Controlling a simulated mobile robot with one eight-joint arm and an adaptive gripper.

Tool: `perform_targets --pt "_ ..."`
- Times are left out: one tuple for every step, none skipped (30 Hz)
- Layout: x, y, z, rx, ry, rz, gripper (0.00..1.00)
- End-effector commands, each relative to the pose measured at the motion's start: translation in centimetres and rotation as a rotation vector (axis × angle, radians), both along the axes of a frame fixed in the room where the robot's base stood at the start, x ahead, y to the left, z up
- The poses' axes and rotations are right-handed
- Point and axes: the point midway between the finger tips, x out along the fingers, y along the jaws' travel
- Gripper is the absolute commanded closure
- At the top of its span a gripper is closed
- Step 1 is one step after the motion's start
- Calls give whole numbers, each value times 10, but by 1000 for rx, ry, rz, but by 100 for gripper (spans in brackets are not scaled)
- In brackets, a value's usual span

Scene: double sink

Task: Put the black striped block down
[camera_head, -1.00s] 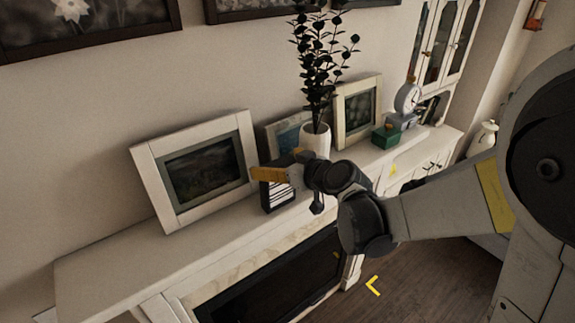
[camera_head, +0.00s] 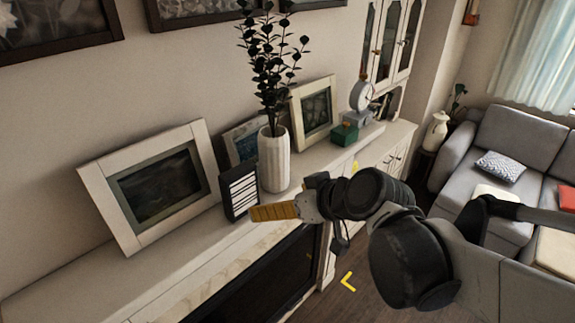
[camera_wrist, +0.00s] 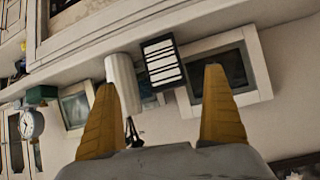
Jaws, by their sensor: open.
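The black striped block (camera_head: 239,194), dark with white stripes, stands upright on the white mantel shelf (camera_head: 60,291), between the large leaning picture frame and the white vase. In the wrist view the block (camera_wrist: 162,62) shows beyond and between the two yellow fingers. My gripper (camera_head: 272,212) is in front of the shelf, just to the right of and below the block in the head view. The fingers of my gripper (camera_wrist: 162,108) are spread wide with nothing between them, apart from the block.
The white vase (camera_head: 273,160) with dark leaves stands close beside the block. A large white picture frame (camera_head: 155,186) leans at left. A green box (camera_head: 344,134) and a clock (camera_head: 361,96) stand farther right. A grey sofa (camera_head: 510,150) is at far right.

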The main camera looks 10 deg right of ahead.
Motion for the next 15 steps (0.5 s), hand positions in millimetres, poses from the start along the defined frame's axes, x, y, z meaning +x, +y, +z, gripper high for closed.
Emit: perform_targets --pt "-22 -11 -6 -24 61 -48 0" --pt "-34 -19 -10 -39 99 -86 0" --pt "-49 -31 -15 -60 146 -140 0" --pt "-60 -40 -19 -74 175 -181 0" --pt "-70 -48 -21 -89 201 -221 0" --pt "-82 -59 -25 -104 228 -273 0" --pt "-90 -67 -26 -115 245 -307 0" --pt "-96 -73 -28 -125 258 -338 0" --pt "-103 -81 -29 -136 271 -374 0" --pt "-107 -85 -30 -143 277 -395 0" --pt "-111 -89 -30 -147 282 -411 0" --pt "-114 -92 -31 -150 288 -428 0" --pt "-115 -94 -31 -153 290 -435 0" --pt "-115 -95 -31 -154 290 -440 0" --pt "-116 -95 -31 -154 291 -443 0"
